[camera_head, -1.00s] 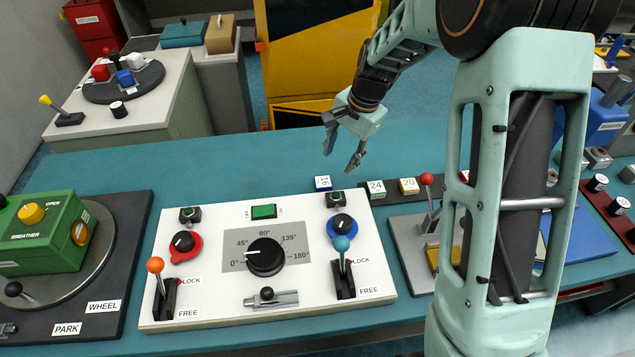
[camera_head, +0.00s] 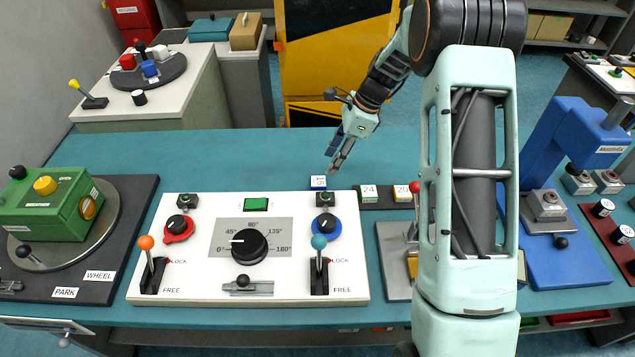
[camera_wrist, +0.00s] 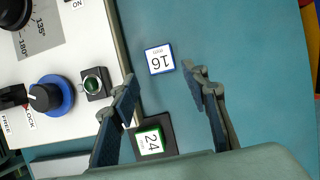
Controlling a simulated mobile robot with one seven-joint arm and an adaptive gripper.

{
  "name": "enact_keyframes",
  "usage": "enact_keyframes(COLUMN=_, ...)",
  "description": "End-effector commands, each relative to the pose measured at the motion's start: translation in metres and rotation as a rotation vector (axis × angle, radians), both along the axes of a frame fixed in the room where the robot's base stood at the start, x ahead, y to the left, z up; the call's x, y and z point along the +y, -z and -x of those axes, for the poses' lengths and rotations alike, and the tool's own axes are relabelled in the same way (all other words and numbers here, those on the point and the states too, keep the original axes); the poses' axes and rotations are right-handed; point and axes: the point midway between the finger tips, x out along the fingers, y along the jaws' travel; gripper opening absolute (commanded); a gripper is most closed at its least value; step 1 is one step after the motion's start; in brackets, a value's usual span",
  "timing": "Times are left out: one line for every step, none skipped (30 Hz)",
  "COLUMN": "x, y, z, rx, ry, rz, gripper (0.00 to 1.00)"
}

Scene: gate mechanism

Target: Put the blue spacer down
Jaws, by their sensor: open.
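The blue spacer (camera_head: 318,183), labelled 16, lies on the teal table just behind the white control panel, left of the spacer strip. The wrist view shows it whole (camera_wrist: 160,60), label up, with bare table around most of it. My gripper (camera_head: 338,162) is beyond and slightly right of it in the head view. In the wrist view my gripper's fingers (camera_wrist: 160,80) are spread wide and hold nothing. The spacer shows beyond and between the fingertips, and I see no contact.
A dark strip holds the green spacer 24 (camera_head: 369,193) and yellow spacer 20 (camera_head: 403,193). The white panel (camera_head: 180,285) has levers and knobs. A red-knobbed lever (camera_head: 415,190) stands to the right.

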Motion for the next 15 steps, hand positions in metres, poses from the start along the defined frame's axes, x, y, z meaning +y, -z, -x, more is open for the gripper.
enact_keyframes(x=0.004, y=0.008, z=0.001, rx=0.004, ry=-0.002, rz=-0.001, gripper=0.42)
enact_keyframes(x=0.005, y=0.012, z=0.001, rx=0.003, ry=-0.001, rz=-0.001, gripper=0.42)
enact_keyframes(x=0.007, y=0.016, z=0.001, rx=0.003, ry=-0.001, rz=-0.001, gripper=0.42)
enact_keyframes(x=0.008, y=0.018, z=0.001, rx=0.002, ry=-0.001, rz=-0.001, gripper=0.42)
enact_keyframes(x=0.009, y=0.021, z=0.000, rx=0.001, ry=0.000, rz=-0.001, gripper=0.42)
enact_keyframes(x=0.010, y=0.023, z=0.000, rx=0.000, ry=-0.001, rz=-0.001, gripper=0.42)
enact_keyframes(x=0.010, y=0.025, z=0.000, rx=0.001, ry=-0.001, rz=-0.001, gripper=0.42)
enact_keyframes(x=0.011, y=0.026, z=0.001, rx=0.001, ry=-0.001, rz=-0.001, gripper=0.42)
enact_keyframes(x=0.012, y=0.029, z=0.001, rx=0.001, ry=-0.002, rz=-0.001, gripper=0.42)
enact_keyframes(x=0.013, y=0.032, z=0.001, rx=0.001, ry=-0.002, rz=0.000, gripper=0.42)
enact_keyframes(x=0.014, y=0.036, z=0.001, rx=0.001, ry=-0.002, rz=0.000, gripper=0.42)
enact_keyframes(x=0.016, y=0.042, z=0.002, rx=0.003, ry=-0.002, rz=-0.001, gripper=0.42)
enact_keyframes(x=0.018, y=0.046, z=0.002, rx=0.002, ry=-0.002, rz=0.000, gripper=0.42)
enact_keyframes(x=0.019, y=0.051, z=0.002, rx=0.002, ry=-0.003, rz=0.000, gripper=0.42)
enact_keyframes(x=0.021, y=0.057, z=0.002, rx=0.003, ry=-0.003, rz=-0.001, gripper=0.42)
